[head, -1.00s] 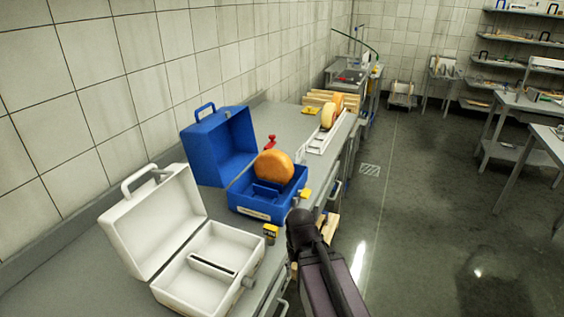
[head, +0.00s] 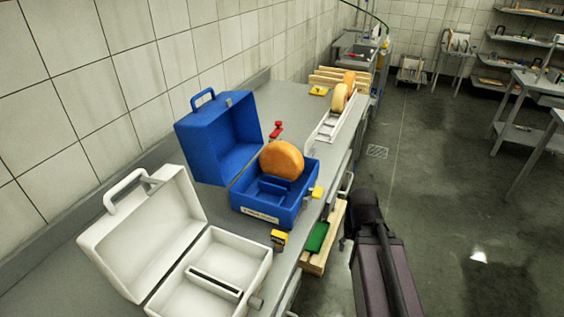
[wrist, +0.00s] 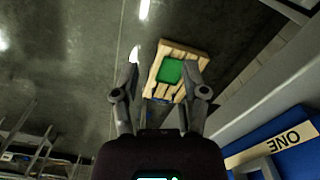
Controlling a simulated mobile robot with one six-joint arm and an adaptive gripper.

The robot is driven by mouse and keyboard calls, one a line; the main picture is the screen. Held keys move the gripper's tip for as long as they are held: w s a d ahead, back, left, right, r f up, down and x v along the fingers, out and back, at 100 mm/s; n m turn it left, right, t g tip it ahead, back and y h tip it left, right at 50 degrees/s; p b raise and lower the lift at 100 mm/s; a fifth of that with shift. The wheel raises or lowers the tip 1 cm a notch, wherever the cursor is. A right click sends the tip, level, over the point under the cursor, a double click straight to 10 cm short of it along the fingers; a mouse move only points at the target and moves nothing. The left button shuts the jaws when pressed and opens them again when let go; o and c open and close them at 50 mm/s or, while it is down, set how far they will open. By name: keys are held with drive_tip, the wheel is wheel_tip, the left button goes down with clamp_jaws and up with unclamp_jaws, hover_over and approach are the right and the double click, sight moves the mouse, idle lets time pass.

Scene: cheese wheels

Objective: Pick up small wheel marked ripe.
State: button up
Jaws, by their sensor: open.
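An orange cheese wheel (head: 281,160) stands on edge in the open blue case (head: 265,211) on the counter. A pale-rimmed wheel (head: 340,97) and an orange wheel (head: 349,78) stand further back at the white rack (head: 327,128). No ripe mark is legible on any wheel. My gripper (wrist: 167,58) is open and empty in the wrist view, pointing down over the floor beside the counter. The blue case's corner, with a label reading "ONE", shows at lower right there. In the head view my arm hides the gripper's fingers.
An open white case (head: 205,279) stands nearest on the counter (head: 292,97). A yellow-black block (head: 278,239) and a red object (head: 276,131) are near the blue case. A wooden crate with a green inside (head: 317,239) is low beside the counter.

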drive_tip(key=shift+d, duration=0.15)
drive_tip(key=o, duration=0.6)
drive_tip(key=shift+w+r, duration=0.1)
drive_tip(key=shift+r, duration=0.05)
drive_tip(key=w+a+r+m+p, duration=0.3)
drive_tip(key=w+r+p, duration=0.1)
drive_tip(key=r+p, duration=0.1)
drive_tip(key=w+a+r+m+p, duration=0.2)
drive_tip(key=w+r+m+p, duration=0.2)
drive_tip(key=w+p, duration=0.1)
drive_tip(key=w+a+r+m+p, duration=0.3)
drive_tip(key=w+r+m+p, duration=0.1)
drive_tip(key=w+r+p, duration=0.1)
drive_tip(key=shift+w+a+r, duration=0.25)
drive_tip(key=shift+a+r, duration=0.05)
drive_tip(key=shift+r, duration=0.05)
drive_tip(key=w+a+r+m+p, duration=0.3)
drive_tip(key=a+r+p, duration=0.1)
drive_tip(key=w+a+r+m+p, duration=0.7)
drive_tip(key=w+a+r+p, duration=0.1)
drive_tip(key=shift+w+r, duration=0.1)
drive_tip(key=shift+r, duration=0.05)
drive_tip(key=shift+w+a+r+m+p, duration=0.2)
drive_tip(key=shift+w+a+m+p, duration=0.1)
drive_tip(key=shift+a+m, duration=0.25)
drive_tip(key=shift+f, duration=0.15)
